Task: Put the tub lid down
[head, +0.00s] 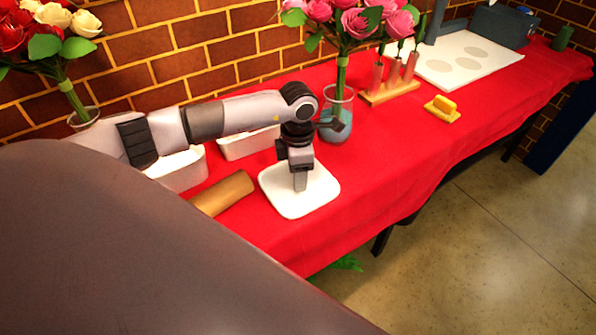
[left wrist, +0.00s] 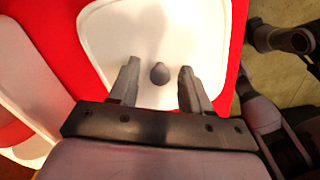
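The tub lid (head: 322,197) is a white rounded-square plate with a small grey knob (left wrist: 160,73). It appears to lie flat on the red cloth near the table's front edge. My left gripper (head: 300,186) points down over the middle of the lid. In the left wrist view my left gripper (left wrist: 158,82) is open, with one finger on each side of the knob and a gap to it on both sides. In the head view the gripper hides the knob.
White tubs (head: 248,144) stand behind my left arm, by the brick wall. A brown roll (head: 222,193) lies left of the lid. A glass vase (head: 338,122) with pink roses stands behind it. Red cloth (head: 400,150) to the right is clear up to a yellow object (head: 442,109).

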